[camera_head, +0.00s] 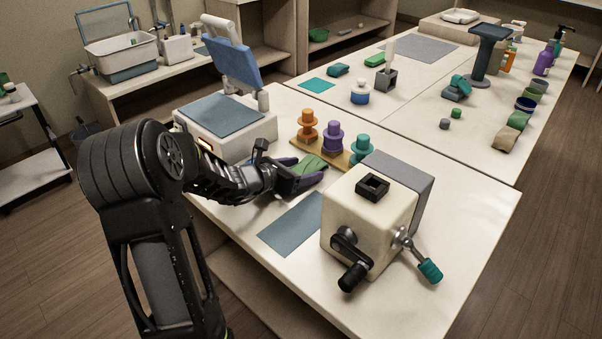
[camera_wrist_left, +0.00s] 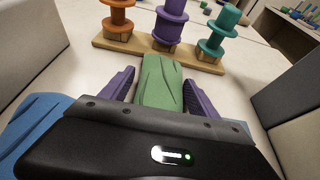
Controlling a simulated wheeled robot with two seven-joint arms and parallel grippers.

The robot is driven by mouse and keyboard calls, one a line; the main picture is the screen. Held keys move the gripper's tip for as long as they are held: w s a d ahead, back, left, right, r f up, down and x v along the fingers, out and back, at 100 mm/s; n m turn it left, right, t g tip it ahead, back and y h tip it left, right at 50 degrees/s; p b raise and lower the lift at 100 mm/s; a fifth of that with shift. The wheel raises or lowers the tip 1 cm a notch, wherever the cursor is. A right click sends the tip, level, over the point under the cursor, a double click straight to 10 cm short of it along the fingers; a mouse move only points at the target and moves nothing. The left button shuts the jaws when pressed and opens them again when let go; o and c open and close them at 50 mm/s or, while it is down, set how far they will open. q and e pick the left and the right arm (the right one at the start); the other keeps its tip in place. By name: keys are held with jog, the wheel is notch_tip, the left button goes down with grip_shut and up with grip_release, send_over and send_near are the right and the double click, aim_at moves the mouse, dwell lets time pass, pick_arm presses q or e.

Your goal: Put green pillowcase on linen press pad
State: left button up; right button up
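The green pillowcase (camera_head: 313,165) is a small folded bundle on the white table, just in front of the wooden peg board. It also shows in the left wrist view (camera_wrist_left: 161,82). My left gripper (camera_head: 305,172) is low over the table with its purple fingers (camera_wrist_left: 160,95) on either side of the pillowcase. The fingers look open, with narrow gaps beside the cloth. The linen press pad (camera_head: 221,114) is a flat blue-grey surface on a white base, left of the gripper and bare. The press's blue lid (camera_head: 231,55) stands raised. My right gripper is not in view.
A peg board (camera_head: 327,154) with orange, purple and teal spools stands behind the pillowcase. A cream box with a crank (camera_head: 370,220) is close on the right. A blue folded cloth (camera_wrist_left: 36,128) lies beside my left gripper. A blue-grey mat (camera_head: 291,224) lies in front.

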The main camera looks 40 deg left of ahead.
aim_at(302, 168)
pick_arm(q)
jog(key=c, duration=1.4)
notch_tip(302, 168, up, 10)
jog(key=shift+r+p, duration=0.1)
jog(key=shift+p, duration=0.6)
jog(key=shift+c, duration=0.2)
